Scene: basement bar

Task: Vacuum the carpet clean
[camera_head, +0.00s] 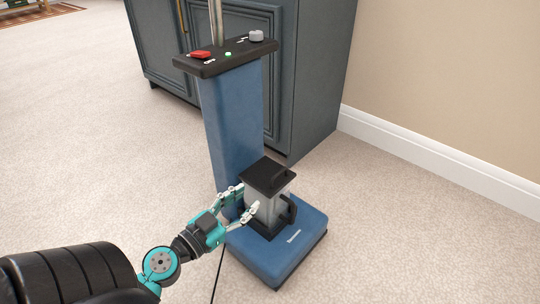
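A blue upright vacuum cleaner (229,120) stands upright on the pale carpet (400,225). Its black top panel (222,60) has a red switch (200,54), a small green light and a grey knob. A metal pole rises from the panel. A clear dust canister (266,206) with a black lid and side handle sits low on the vacuum's front, above the blue base (290,258). My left gripper (244,203) is at the canister's left side with fingers spread; its far finger is beside the blue body. Contact is hard to tell. My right gripper is out of view.
A dark grey-blue cabinet (315,80) stands close behind the vacuum. A beige wall with a white baseboard (430,160) runs along the right. A black cord (217,275) lies near my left arm. Open carpet extends left and front right; a patterned rug (45,14) is far left.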

